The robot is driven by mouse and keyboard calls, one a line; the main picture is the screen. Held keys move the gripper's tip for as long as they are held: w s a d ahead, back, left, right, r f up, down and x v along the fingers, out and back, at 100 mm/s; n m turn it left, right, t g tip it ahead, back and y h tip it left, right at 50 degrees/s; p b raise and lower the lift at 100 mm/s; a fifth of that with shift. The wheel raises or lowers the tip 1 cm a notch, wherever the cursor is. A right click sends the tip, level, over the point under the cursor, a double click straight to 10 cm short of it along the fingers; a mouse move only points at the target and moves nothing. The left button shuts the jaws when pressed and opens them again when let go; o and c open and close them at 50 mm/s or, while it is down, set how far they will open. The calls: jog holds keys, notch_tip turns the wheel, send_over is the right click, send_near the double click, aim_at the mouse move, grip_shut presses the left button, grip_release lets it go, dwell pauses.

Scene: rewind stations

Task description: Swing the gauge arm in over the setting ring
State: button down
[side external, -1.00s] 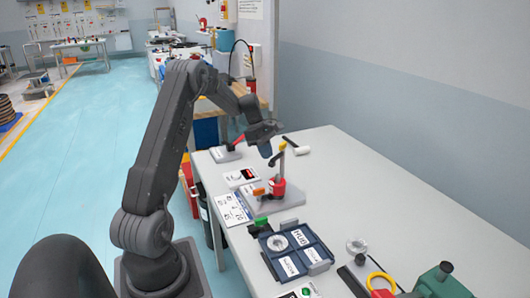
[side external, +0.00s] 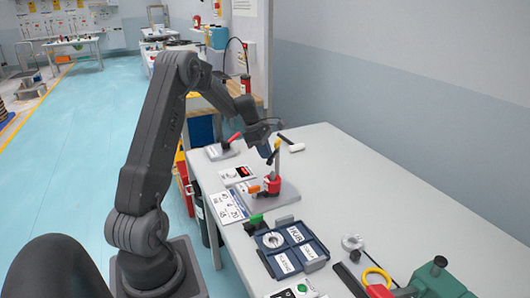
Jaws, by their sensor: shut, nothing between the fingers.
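The gauge stand has a grey base (side external: 284,201), a red body (side external: 272,184) and an upright post with a yellow top (side external: 278,143). An orange piece (side external: 254,189) sticks out to the left of the red body. I cannot tell for sure which part is the swinging gauge arm. My gripper (side external: 272,158) is shut and empty, pointing down close by the upper post; whether it touches the post is unclear. A metal ring (side external: 272,240), possibly the setting ring, lies in the dark blue tray (side external: 303,232) nearer the camera.
A red-handled device (side external: 230,143) stands at the far left table corner. A white roll (side external: 297,147) lies behind the post. A clear and white part (side external: 352,243), a yellow ring (side external: 377,278) and a green machine (side external: 438,276) are at the front right. The table's right side is clear.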

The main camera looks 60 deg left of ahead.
aim_at(278, 141)
jog(key=shift+f, duration=0.1)
dwell(0.6)
jog(key=s+a+r, duration=0.4)
jog(key=a+r, duration=0.1)
jog(key=r, duration=0.4)
jog(key=shift+s+a, duration=0.35)
jog(key=shift+a, duration=0.05)
jog(key=c, duration=1.7)
grip_release()
jog(key=shift+r, duration=0.15)
jog(key=shift+o, duration=0.5)
jog(key=shift+w+d+r+m, duration=0.1)
jog(key=shift+r+m, duration=0.1)
jog(key=shift+m, duration=0.3)
jog(key=o, duration=0.4)
jog(key=w+d+m+y, duration=0.1)
jog(key=m, duration=0.1)
jog(key=w+r+m, duration=0.1)
jog(key=m, duration=0.2)
jog(key=d+r+m+y, duration=0.1)
jog(key=m, duration=0.1)
jog(key=shift+w+d+m+y, duration=0.3)
jog(key=shift+w+d+m, duration=0.05)
jog(key=shift+w+m, duration=0.05)
jog(key=w+d+r+m+y, duration=0.3)
jog(key=w+d+m, duration=0.1)
jog(key=m, duration=0.7)
jog(key=x, duration=1.3)
jog(key=shift+a+f, duration=0.15)
jog(key=shift+a, duration=0.2)
